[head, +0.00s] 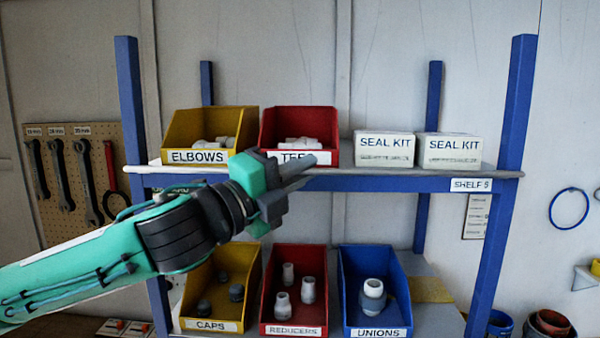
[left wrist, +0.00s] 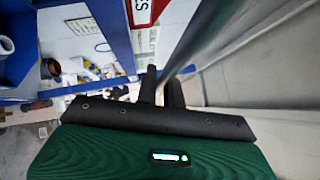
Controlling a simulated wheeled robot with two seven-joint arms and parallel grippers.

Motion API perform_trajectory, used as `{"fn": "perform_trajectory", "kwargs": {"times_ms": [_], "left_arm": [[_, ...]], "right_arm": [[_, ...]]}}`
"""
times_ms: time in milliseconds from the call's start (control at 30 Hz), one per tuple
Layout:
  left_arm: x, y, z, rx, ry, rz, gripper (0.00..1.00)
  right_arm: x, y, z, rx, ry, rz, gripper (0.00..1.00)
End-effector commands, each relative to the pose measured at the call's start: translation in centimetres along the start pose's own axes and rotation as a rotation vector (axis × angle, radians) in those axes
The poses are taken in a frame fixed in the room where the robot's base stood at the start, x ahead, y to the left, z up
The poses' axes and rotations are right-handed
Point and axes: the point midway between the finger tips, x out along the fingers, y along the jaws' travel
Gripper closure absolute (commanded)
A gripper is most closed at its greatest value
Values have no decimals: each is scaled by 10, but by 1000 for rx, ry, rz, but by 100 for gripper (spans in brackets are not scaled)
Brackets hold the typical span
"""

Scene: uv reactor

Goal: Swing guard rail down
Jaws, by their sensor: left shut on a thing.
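My left gripper (head: 290,175) is in front of the upper shelf, just below the red TEES bin. It is shut on a grey bar (left wrist: 198,42), which looks like the guard rail. In the left wrist view, the bar runs from between the dark fingertips (left wrist: 162,88) up to the right. In the head view, only short grey pieces show at the fingertips, and I cannot tell finger from rail there. The rail's hinge and its far end cannot be made out. My right gripper is not in view.
Below are CAPS (head: 205,326), REDUCERS (head: 293,331) and UNIONS (head: 378,333) bins. Blue posts (head: 130,100) (head: 518,90) stand at both sides.

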Motion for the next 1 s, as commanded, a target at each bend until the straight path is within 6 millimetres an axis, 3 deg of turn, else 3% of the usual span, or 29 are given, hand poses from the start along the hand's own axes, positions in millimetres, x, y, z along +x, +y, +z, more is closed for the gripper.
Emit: {"fn": "perform_trajectory", "kwargs": {"times_ms": [367,400,500,867,1000], "left_arm": [[0,-1,1,-2,-2,2,100],[0,-1,1,-2,-2,2,89],[0,-1,1,-2,-1,2,70],[0,0,1,-2,-1,2,70],[-10,1,0,-1,-1,1,70]], "right_arm": [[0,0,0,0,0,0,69],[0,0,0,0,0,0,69],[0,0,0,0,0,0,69],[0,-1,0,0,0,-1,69],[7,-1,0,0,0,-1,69]]}}
